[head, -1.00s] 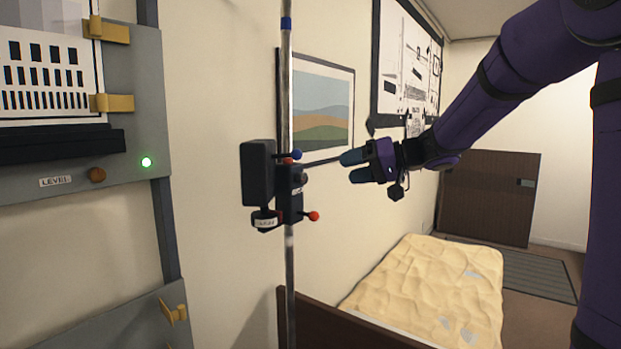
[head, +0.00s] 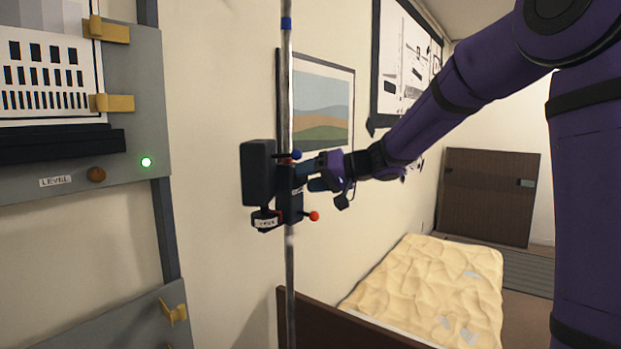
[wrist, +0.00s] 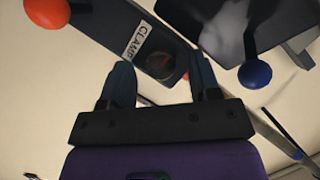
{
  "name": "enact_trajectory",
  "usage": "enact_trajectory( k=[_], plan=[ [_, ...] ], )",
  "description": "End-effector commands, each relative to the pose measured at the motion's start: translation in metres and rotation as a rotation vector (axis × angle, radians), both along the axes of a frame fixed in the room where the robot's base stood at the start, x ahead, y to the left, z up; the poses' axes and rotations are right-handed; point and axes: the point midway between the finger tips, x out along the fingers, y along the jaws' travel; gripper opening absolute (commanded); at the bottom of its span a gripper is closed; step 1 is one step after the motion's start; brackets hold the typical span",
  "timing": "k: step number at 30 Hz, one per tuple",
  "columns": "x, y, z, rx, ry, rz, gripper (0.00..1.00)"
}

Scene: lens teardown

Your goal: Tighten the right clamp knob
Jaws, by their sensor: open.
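A black clamp block (head: 291,206) sits on a thin upright metal pole (head: 287,90). It has a red ball-ended lever (head: 314,216) low on its right and a blue ball (head: 297,154) near its top. My gripper (head: 309,178) is at the clamp's right side, and its fingers hide that face in the head view. In the wrist view the face carries a CLAMP label (wrist: 135,43) and a dark round knob (wrist: 160,66). My open fingers (wrist: 161,78) stand either side of this knob; I cannot tell whether they touch it.
A black box-like part (head: 258,172) hangs left of the pole, with a small labelled knob (head: 265,219) below. A grey panel (head: 135,100) with a green light (head: 147,162) stands at left. A bed (head: 425,290) lies below right. A framed picture (head: 322,100) hangs behind.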

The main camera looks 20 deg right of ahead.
Motion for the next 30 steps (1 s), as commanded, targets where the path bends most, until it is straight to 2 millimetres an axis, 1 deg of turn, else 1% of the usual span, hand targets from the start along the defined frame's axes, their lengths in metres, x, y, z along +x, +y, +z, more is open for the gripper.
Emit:
enact_trajectory(
  k=[5,6,8,9,11,12,22,30],
  plan=[
    [-0.0001,0.0000,0.0002,0.000,0.000,0.000,0.57],
    [-0.0001,0.0000,0.0002,0.000,0.000,0.000,0.48],
    [-0.0001,-0.0001,0.0003,0.000,0.000,0.000,0.34],
    [-0.0001,-0.0001,0.0003,0.000,0.000,0.000,0.25],
    [-0.0002,-0.0001,0.0003,0.000,0.000,0.000,0.11],
    [-0.0002,-0.0001,0.0003,0.000,0.000,0.000,0.08],
    [0.0001,-0.0005,0.0000,0.035,0.025,0.000,0.08],
    [0.0008,-0.0013,-0.0013,0.171,0.122,0.000,0.08]
  ],
)
